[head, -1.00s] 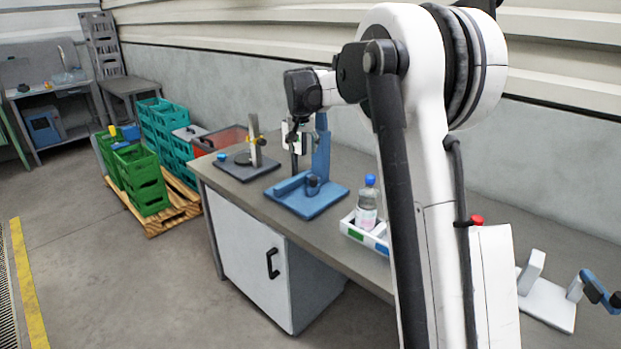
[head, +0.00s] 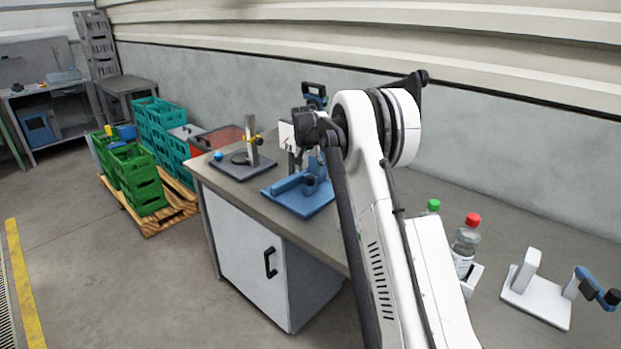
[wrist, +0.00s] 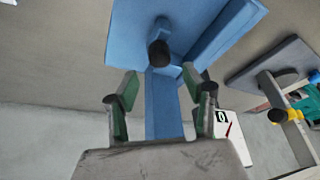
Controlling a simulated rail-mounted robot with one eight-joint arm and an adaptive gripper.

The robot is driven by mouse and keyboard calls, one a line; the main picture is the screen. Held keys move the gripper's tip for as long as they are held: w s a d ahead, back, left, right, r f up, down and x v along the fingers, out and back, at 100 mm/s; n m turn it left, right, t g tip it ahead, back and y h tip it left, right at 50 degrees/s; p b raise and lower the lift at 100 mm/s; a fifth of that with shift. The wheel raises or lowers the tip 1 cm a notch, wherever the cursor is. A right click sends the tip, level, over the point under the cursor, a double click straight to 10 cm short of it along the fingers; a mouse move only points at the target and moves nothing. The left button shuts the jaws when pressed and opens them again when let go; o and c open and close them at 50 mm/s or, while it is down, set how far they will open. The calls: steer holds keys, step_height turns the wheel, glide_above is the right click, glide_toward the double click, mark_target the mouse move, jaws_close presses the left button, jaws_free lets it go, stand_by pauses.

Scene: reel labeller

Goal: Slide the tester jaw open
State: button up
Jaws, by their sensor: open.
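A blue stand (head: 300,203), which I take to be the tester, is on the bench. It has a flat base, an upright, a dark round knob (wrist: 160,53) and a dark-blue handle (head: 313,92) at its top. A white dial with a red needle (wrist: 228,125) shows beside it. My gripper (wrist: 162,90) is open, seen from the wrist with one finger on each side of the blue upright (wrist: 163,110) in the picture. I cannot tell whether the fingers touch it. In the head view my arm hides part of the stand. I cannot make out the jaw clearly.
A grey stand (head: 238,168) with yellow and blue knobs is close to the left. To the right are a red-capped bottle (head: 466,240), a green-capped bottle (head: 433,206) and a white fixture (head: 540,300) with a blue handle. A wall (head: 480,150) runs behind the bench.

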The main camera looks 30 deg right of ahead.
mark_target(311, 177)
steer(key=shift+x, duration=3.1)
steer(key=shift+c, duration=0.3)
jaws_close()
